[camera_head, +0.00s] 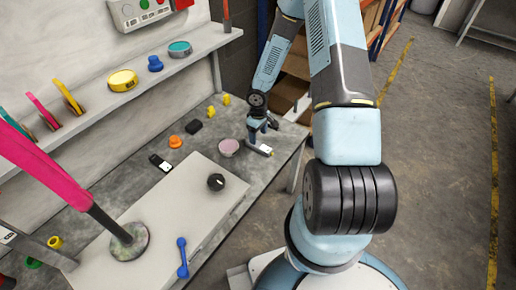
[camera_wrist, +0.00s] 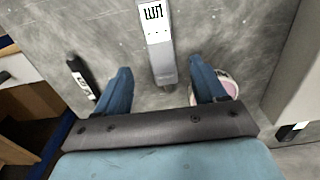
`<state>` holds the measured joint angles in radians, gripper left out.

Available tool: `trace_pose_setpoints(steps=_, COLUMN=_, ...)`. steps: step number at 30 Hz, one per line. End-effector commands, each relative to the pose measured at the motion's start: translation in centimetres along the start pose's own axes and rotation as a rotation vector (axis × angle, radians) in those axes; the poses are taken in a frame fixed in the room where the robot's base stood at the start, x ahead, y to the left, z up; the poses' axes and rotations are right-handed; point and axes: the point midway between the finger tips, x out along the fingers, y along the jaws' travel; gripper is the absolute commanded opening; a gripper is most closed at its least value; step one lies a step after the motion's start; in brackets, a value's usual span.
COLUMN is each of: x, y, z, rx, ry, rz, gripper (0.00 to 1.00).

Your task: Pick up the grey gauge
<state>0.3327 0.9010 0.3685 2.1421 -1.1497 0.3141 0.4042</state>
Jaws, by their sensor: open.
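The grey gauge (camera_wrist: 157,40) lies on the bench with a white display at its far end. Its near end reaches between the fingers of my gripper (camera_wrist: 160,78), which is open. A gap shows on each side of the gauge, and neither finger is seen touching it. In the head view the gauge (camera_head: 262,150) lies near the bench's right edge, just below my gripper (camera_head: 258,136), which is pointed down and partly hides it. How high the fingertips are above the bench is hard to tell.
A pink-topped round tub (camera_wrist: 226,84) is close beside the right finger. A dark gauge-like item (camera_wrist: 82,76) lies left of the left finger. A pale raised slab (camera_head: 165,215) carries a black knob (camera_head: 215,182). Wooden shelving (camera_head: 285,92) stands past the bench edge.

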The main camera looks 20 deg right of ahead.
Motion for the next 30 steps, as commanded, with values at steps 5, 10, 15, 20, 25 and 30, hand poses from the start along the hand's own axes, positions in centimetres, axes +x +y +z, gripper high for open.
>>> trace_pose_setpoints(steps=5, x=0.9, y=0.0, z=0.0, rx=0.0, ry=-0.001, rz=0.0, gripper=0.7)
trace_pose_setpoints(steps=10, x=2.5, y=-0.2, z=-0.2, rx=-0.001, ry=-0.003, rz=-0.002, gripper=0.7)
trace_pose_setpoints(steps=15, x=4.5, y=-0.3, z=-0.5, rx=-0.001, ry=-0.002, rz=-0.001, gripper=0.7)
trace_pose_setpoints(steps=20, x=5.7, y=-0.2, z=-0.5, rx=0.001, ry=0.0, rz=0.0, gripper=0.7)
trace_pose_setpoints(steps=25, x=5.8, y=-0.2, z=-0.5, rx=0.001, ry=0.001, rz=0.001, gripper=0.7)
trace_pose_setpoints(steps=30, x=5.8, y=-0.2, z=-0.5, rx=0.001, ry=0.0, rz=0.001, gripper=0.64)
